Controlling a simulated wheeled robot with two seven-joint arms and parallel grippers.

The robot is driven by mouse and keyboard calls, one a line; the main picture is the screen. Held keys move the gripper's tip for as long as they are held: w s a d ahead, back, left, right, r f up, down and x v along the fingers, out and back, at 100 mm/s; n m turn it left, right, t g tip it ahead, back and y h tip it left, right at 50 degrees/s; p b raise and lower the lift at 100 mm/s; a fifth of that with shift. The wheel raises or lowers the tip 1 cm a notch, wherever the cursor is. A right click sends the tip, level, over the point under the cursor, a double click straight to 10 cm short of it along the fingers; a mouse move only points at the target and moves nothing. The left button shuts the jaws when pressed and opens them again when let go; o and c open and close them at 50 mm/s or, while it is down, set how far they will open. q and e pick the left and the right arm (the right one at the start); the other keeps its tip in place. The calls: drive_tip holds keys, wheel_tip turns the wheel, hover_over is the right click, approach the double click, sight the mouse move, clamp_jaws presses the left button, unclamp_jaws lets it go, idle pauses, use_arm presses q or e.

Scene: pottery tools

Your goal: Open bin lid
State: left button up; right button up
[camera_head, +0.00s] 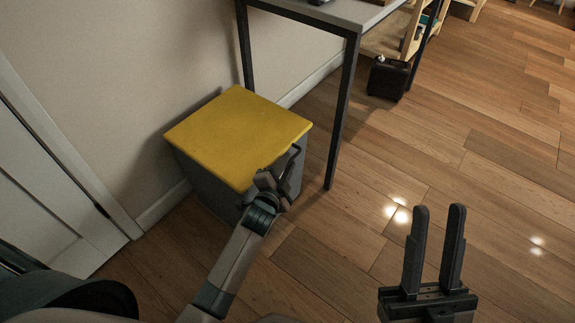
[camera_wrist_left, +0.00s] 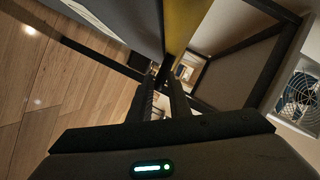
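The bin (camera_head: 208,182) is a grey box on the floor against the wall, with a flat yellow lid (camera_head: 238,130) lying closed on top. My left gripper (camera_head: 291,158) is at the lid's right front edge, close beside the bin's front side; I cannot tell whether it touches. In the left wrist view, the yellow lid (camera_wrist_left: 183,25) and the grey bin side (camera_wrist_left: 130,18) run down to the fingertips (camera_wrist_left: 163,78). A narrow gap shows between the fingers, and whether they grip the lid's edge is unclear. My right gripper (camera_head: 435,212) is open and empty, over the floor at right.
A table (camera_head: 345,12) with dark metal legs stands behind the bin, one leg (camera_head: 342,115) close to its right. A door (camera_head: 40,190) and wall are at left. A black case (camera_head: 388,78) sits farther back. The wooden floor at right is clear.

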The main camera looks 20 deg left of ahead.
use_arm(q)
drive_tip(key=shift+w, duration=0.3)
clamp_jaws()
